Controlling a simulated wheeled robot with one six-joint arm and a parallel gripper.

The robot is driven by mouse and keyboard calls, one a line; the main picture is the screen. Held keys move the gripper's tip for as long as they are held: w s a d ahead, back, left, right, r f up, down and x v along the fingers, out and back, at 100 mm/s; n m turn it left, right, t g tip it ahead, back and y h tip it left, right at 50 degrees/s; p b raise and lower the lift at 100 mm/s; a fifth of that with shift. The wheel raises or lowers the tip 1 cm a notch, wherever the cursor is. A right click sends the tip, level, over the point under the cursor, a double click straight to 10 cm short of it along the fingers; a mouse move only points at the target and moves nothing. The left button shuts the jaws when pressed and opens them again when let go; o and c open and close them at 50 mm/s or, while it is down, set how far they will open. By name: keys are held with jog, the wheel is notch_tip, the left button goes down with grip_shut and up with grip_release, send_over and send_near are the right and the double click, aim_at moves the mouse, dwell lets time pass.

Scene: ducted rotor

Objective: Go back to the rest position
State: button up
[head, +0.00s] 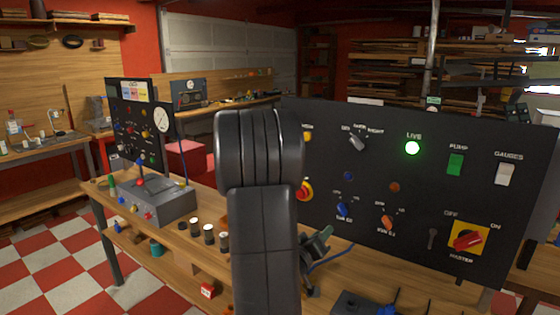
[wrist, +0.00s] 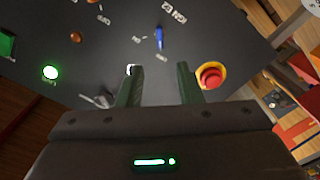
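My gripper (wrist: 160,82) shows in the wrist view with its two dark green fingers apart and nothing between them. It points at a dark control panel (wrist: 115,65). A red stop button on a yellow base (wrist: 210,76) lies just right of the right fingertip in that view; I cannot tell whether they touch.
The panel's green LIVE lamp (head: 412,148) is lit. The red MASTER switch (head: 467,241) is at lower right. Left of my arm, the wooden bench (head: 185,240) holds a grey control box (head: 160,205) and a second dark panel (head: 130,120). Checkered floor (head: 60,260) is open at left.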

aim_at(341, 213)
jog(key=p+x, duration=0.2)
jog(key=x, duration=1.1)
jog(key=shift+w+d, duration=0.15)
jog(key=shift+d, duration=0.05)
jog(key=m, duration=0.3)
jog(key=shift+a, duration=0.1)
jog(key=m, duration=0.5)
jog(key=shift+b, duration=0.35)
jog(key=m, duration=0.3)
jog(key=shift+m, duration=0.4)
jog(key=shift+m+p, duration=0.75)
jog(key=shift+m, duration=0.85)
jog(key=shift+a+r, duration=0.1)
